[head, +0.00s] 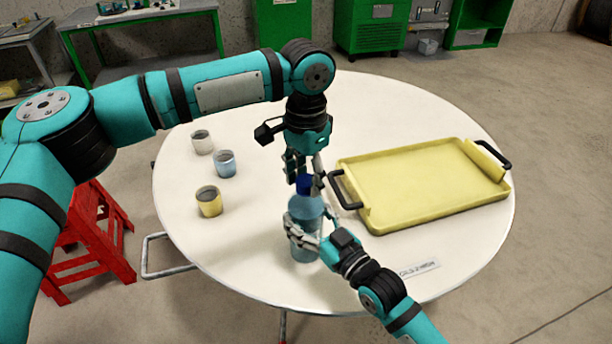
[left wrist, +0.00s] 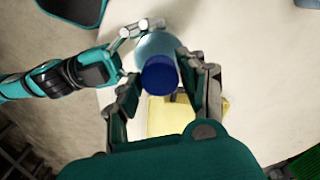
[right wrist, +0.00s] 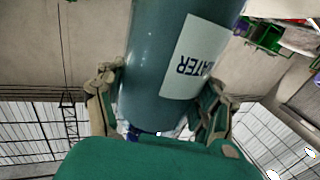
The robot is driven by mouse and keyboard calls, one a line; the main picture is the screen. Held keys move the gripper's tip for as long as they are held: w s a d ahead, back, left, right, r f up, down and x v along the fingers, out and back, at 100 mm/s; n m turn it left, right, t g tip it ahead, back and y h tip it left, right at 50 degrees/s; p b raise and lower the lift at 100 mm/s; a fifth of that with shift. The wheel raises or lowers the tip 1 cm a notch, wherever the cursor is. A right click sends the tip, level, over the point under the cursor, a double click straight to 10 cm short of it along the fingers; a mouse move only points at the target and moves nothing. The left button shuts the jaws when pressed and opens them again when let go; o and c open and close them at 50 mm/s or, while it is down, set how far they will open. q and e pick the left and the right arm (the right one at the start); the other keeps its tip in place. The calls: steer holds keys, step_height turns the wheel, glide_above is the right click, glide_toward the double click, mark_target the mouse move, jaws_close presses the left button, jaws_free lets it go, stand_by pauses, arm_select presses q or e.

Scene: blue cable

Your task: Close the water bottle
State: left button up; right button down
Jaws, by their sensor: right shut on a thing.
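The water bottle (head: 306,212), translucent blue, stands upright near the table's front edge; its label shows in the right wrist view (right wrist: 188,60). A dark blue cap (head: 305,184) is at the bottle's top; whether it is seated on the neck I cannot tell. My right gripper (head: 303,229) is shut around the bottle's body, one finger on each side in the right wrist view (right wrist: 162,88). My left gripper (head: 304,172) points down from above. In the left wrist view its fingers are apart, one on each side of the cap (left wrist: 160,76), with a small gap at the left.
A yellow tray (head: 425,190) with black handles lies right of the bottle. A white cup (head: 202,143), a blue cup (head: 225,163) and a yellow cup (head: 209,201) stand to the left on the round white table (head: 375,95). A red stool (head: 90,245) stands beside it.

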arm_select(q)
steer(key=o, duration=0.4)
steer(key=shift+c, duration=0.2)
step_height(320, 180, up, 12)
stand_by(0.4)
arm_select(e)
steer(key=shift+c, duration=0.3)
jaws_free()
